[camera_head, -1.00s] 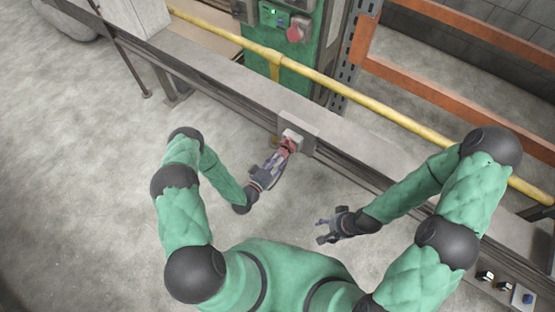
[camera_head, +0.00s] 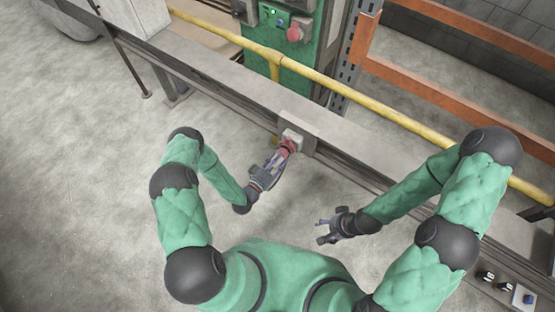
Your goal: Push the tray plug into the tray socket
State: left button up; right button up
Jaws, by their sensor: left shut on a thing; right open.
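The tray plug (camera_head: 286,148) is a small reddish piece at the tips of my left gripper (camera_head: 279,158), which is shut on it. The tray socket (camera_head: 292,136) is a pale block on a grey plate fixed to the side of the long grey tray. The plug's far end is right at the socket's face; how deep it sits in it I cannot tell at this size. My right gripper (camera_head: 322,231) is open and empty, over the floor to the right and nearer my body.
The long grey tray (camera_head: 220,85) runs diagonally across the view. Behind it are a yellow rail (camera_head: 330,87), a green cabinet with a red button (camera_head: 294,34) and orange beams (camera_head: 430,90). A switch panel (camera_head: 523,297) is at lower right. Floor between my arms is clear.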

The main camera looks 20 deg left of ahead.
pick_arm(q)
jog(key=shift+w+d, duration=0.15)
jog(key=shift+w, duration=0.4)
dwell(0.6)
jog(key=o, duration=1.1)
jog(key=shift+o, duration=0.2)
jog(key=v, duration=1.2)
